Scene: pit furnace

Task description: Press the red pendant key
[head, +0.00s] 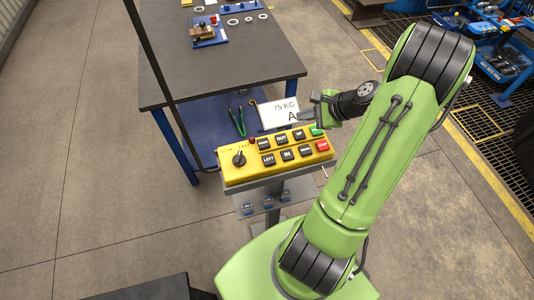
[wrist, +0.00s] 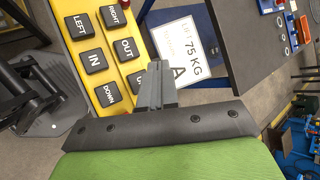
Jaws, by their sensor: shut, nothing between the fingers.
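The yellow pendant box (head: 228,172) stands on a post in the middle of the head view, with two rows of keys. The red key (head: 323,146) is at the right end of its near row, beside the green key (head: 316,130). My gripper (head: 302,116) is shut and empty, above the far right corner of the box and apart from the red key. In the wrist view my gripper (wrist: 153,65) partly covers a key beginning with U. The black DOWN key (wrist: 108,93) shows to its left.
A white card reading 75 KG A (head: 276,110) is just behind the box. A dark-topped table (head: 205,75) stands beyond it, with a blue lower shelf holding green-handled tongs (head: 237,121). A rotary knob (head: 239,158) is at the box's left end. Open floor lies to the left.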

